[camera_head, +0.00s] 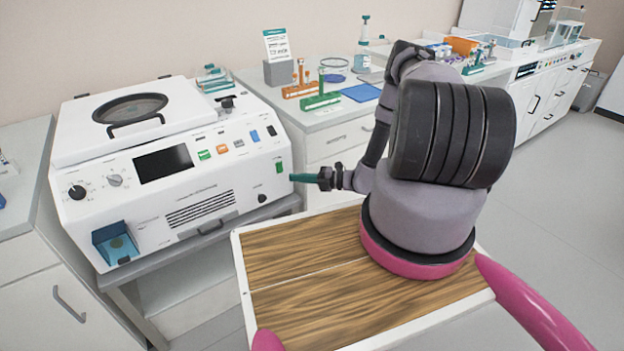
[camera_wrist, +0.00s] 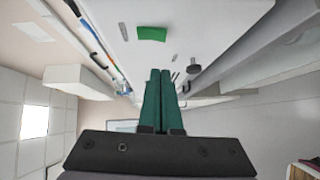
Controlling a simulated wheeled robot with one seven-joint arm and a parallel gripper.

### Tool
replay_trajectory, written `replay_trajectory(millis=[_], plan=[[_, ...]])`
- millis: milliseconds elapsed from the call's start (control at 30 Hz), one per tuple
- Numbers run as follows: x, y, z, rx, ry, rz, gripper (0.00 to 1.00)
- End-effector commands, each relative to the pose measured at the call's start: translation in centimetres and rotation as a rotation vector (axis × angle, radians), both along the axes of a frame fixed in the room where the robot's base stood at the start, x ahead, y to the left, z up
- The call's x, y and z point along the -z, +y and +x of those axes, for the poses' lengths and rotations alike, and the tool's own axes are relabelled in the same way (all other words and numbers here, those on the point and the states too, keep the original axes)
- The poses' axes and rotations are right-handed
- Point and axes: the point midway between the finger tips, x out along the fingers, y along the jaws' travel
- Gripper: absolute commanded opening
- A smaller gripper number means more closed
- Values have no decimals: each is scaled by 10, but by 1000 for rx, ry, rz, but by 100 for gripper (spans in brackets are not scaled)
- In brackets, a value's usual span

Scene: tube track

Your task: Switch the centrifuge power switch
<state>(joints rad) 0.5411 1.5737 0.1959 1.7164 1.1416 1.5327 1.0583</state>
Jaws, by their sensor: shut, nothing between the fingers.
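The white centrifuge (camera_head: 215,185) stands on a grey bench at the left, its lid with a dark round window shut. A small green switch (camera_head: 279,167) sits at the right end of its front panel. It also shows in the wrist view (camera_wrist: 152,34), above the fingertips in the picture. My gripper (camera_head: 292,177) is shut and empty, its green fingers pointing at the panel close to the switch. In the wrist view the two fingers (camera_wrist: 160,72) lie side by side, with a gap in the picture between tips and switch. I cannot tell whether the tips touch the panel.
The panel also has a dark screen (camera_head: 163,164), knobs and several coloured buttons. Behind, a counter holds an orange tube rack (camera_head: 300,90), a green rack (camera_head: 320,101) and a blue mat (camera_head: 361,93). Open floor lies at the right.

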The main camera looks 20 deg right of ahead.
Motion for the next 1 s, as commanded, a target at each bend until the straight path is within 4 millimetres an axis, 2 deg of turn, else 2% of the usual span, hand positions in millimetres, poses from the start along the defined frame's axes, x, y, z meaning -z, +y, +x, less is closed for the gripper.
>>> replay_trajectory(millis=[67, 200, 333, 1000], plan=[[1, 13, 9, -2, -1, 1, 0], [4, 16, 30, 1, -2, -1, 0], [5, 18, 40, 0, 0, 0, 0], [8, 21, 49, 0, -55, 15, 0]])
